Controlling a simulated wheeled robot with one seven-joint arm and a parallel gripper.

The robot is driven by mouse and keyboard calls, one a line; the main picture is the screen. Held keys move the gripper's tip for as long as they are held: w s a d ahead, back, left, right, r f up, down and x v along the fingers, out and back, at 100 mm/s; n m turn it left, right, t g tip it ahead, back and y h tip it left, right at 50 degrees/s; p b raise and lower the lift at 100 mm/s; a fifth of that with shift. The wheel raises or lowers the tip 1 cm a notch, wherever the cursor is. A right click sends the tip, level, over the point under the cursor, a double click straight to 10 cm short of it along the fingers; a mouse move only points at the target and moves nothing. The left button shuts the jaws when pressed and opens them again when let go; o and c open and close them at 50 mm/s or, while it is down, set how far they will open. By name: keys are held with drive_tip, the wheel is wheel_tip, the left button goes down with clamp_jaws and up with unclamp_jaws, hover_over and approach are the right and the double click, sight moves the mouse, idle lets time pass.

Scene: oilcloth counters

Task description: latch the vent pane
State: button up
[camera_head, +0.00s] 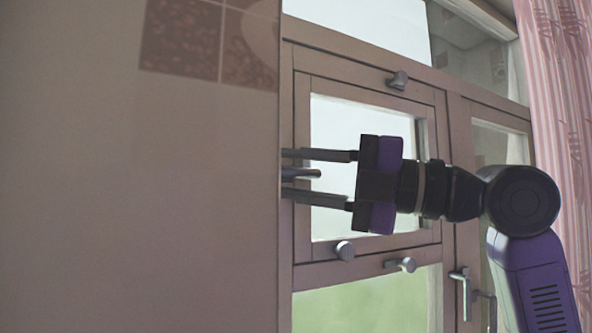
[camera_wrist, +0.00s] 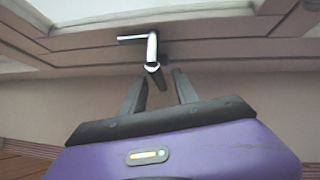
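The vent pane (camera_head: 335,115) is a small glazed sash in a brown frame, in the middle of the head view. It looks flush with its frame, but a small gap is hard to tell. A chrome handle (camera_head: 305,173) sticks out at its left side; in the wrist view it is an L-shaped lever (camera_wrist: 152,48). My gripper (camera_head: 287,174) reaches in from the right. Its fingers are apart, one above and one below the handle in the head view. In the wrist view the lever's end lies near the open fingertips (camera_wrist: 160,78); contact cannot be told. The wall edge hides the fingertips' surroundings.
A plain wall panel (camera_head: 140,200) fills the left of the head view, close to my fingertips. Other metal fittings sit above (camera_head: 397,80) and below (camera_head: 345,250) the pane. A window handle (camera_head: 463,285) is lower right, and a pink curtain (camera_head: 562,90) hangs at right.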

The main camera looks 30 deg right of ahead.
clamp_jaws()
idle(1.4)
